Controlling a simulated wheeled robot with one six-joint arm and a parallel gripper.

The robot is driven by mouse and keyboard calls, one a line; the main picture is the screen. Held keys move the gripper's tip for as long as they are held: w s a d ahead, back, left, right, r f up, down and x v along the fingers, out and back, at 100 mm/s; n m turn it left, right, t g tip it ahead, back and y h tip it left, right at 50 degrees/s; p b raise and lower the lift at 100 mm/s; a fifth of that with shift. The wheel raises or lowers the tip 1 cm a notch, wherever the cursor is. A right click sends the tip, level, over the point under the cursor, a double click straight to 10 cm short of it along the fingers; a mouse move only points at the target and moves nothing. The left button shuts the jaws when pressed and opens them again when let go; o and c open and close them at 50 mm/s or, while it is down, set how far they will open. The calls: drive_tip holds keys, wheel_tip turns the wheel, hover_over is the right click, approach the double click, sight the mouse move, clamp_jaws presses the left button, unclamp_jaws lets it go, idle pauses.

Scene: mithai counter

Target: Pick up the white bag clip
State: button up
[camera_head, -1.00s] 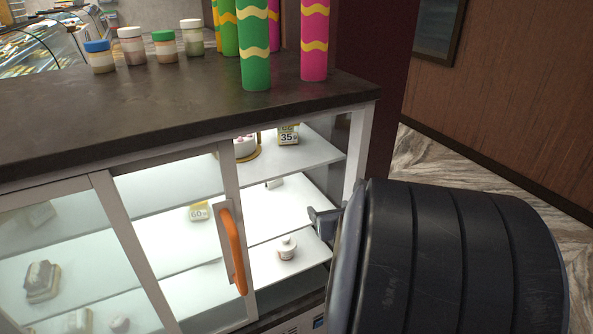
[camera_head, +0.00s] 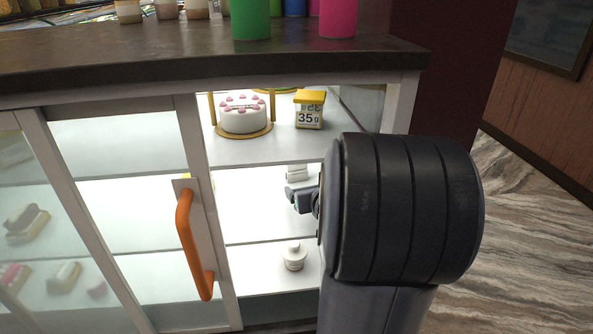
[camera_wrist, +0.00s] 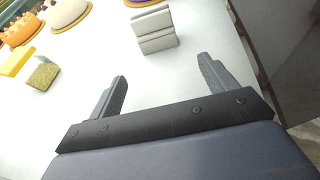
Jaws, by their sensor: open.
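A white, blocky item with a lengthwise groove, which looks like the white bag clip (camera_wrist: 153,30), stands on a white shelf in the wrist view. It lies beyond my fingertips, roughly between their lines, and is not touched. In the head view a small white item, likely the same clip (camera_head: 297,172), shows on the middle shelf, partly hidden by my arm. My gripper (camera_wrist: 163,68) is open and empty in the wrist view. In the head view my gripper (camera_head: 300,197) shows at the case opening, mostly hidden behind my wrist.
An orange door handle (camera_head: 195,245) is left of the opening. A white-and-pink cake (camera_head: 243,113) and a 35 g box (camera_head: 309,109) sit on the upper shelf. A lidded jar (camera_head: 294,256) stands below. In the wrist view, an orange cake (camera_wrist: 20,31) is at left.

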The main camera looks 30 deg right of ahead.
sight(298, 174)
drive_tip(key=w, duration=0.2)
drive_tip(key=w+d, duration=0.1)
drive_tip(key=w, duration=0.1)
drive_tip(key=shift+d, duration=0.15)
drive_tip(key=x, duration=0.5)
drive_tip(key=shift+w, duration=0.25)
drive_tip(key=shift+d, duration=0.1)
drive_tip(key=shift+c, duration=0.4)
drive_tip(key=c, duration=1)
drive_tip(key=shift+o, duration=0.2)
drive_tip(key=shift+r, duration=0.15)
